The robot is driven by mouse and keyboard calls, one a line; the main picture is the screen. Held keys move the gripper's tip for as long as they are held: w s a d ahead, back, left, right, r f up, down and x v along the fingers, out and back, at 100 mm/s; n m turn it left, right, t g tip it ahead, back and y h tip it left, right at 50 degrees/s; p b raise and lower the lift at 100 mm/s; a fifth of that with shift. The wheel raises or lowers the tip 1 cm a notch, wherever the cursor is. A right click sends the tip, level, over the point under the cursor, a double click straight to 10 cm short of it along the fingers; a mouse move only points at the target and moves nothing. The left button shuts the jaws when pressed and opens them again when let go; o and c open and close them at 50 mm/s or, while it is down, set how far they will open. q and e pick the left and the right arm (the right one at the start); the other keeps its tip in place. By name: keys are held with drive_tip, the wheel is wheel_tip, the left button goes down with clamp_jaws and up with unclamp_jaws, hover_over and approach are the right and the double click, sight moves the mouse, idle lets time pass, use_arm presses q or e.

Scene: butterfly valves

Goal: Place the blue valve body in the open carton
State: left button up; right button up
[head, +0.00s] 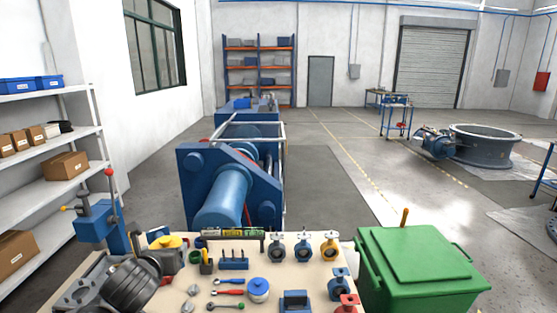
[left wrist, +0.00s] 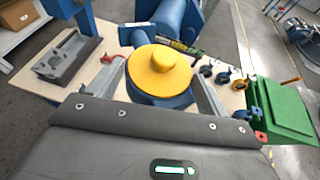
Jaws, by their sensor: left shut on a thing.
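My left gripper (head: 166,254) is shut on a round blue piece with a yellow knobbed top (head: 167,241), over the left part of the bench. In the left wrist view the yellow top (left wrist: 158,72) sits between the two fingers, with the blue body below it. I cannot tell for sure whether this is the blue valve body. A small blue valve (head: 339,284) stands at the bench's right side. I cannot make out an open carton; the brown boxes (head: 65,165) on the shelf look closed. My right gripper is not in view.
A blue machine (head: 225,190) stands behind. Open floor lies to the right.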

use_arm(q)
drive_tip(key=s+d+r+m+h, duration=0.2)
drive_tip(key=s+d+r+h, duration=0.1)
drive_tip(key=s+d+r, duration=0.25)
wheel_tip(320, 180, down, 14)
drive_tip(key=b, duration=1.4)
drive_tip(key=shift+w+d, duration=0.25)
drive_tip(key=shift+w, duration=0.15)
drive_tip(key=f, duration=0.2)
drive_tip(key=s+f, duration=0.1)
drive_tip(key=f, duration=0.2)
drive_tip(key=shift+s+f, duration=0.25)
drive_tip(key=shift+f, duration=0.05)
drive_tip(key=shift+d, duration=0.15)
